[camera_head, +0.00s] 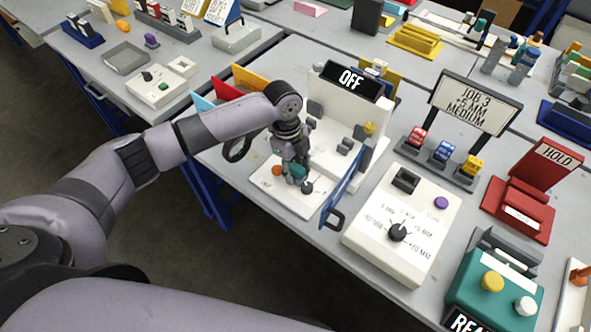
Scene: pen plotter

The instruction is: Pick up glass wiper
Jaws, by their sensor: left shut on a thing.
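My left gripper (297,181) points down over a white base plate (270,196) at the table's front edge, in front of the white machine with the OFF sign (350,79). It is shut on a small teal piece (297,170), mostly hidden by the fingers. I cannot tell from its shape whether this is the glass wiper, and no other thing in view is clearly a wiper. An orange knob (278,170) and a dark knob (307,187) sit close beside the fingers. My right gripper is not in view.
A blue-framed panel with a handle (335,218) stands just right of the gripper. Right of it is a white dial box (401,262). Red, yellow and blue panels (246,80) stand behind my forearm. A teal box (484,305) and red HOLD stand (520,225) fill the right.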

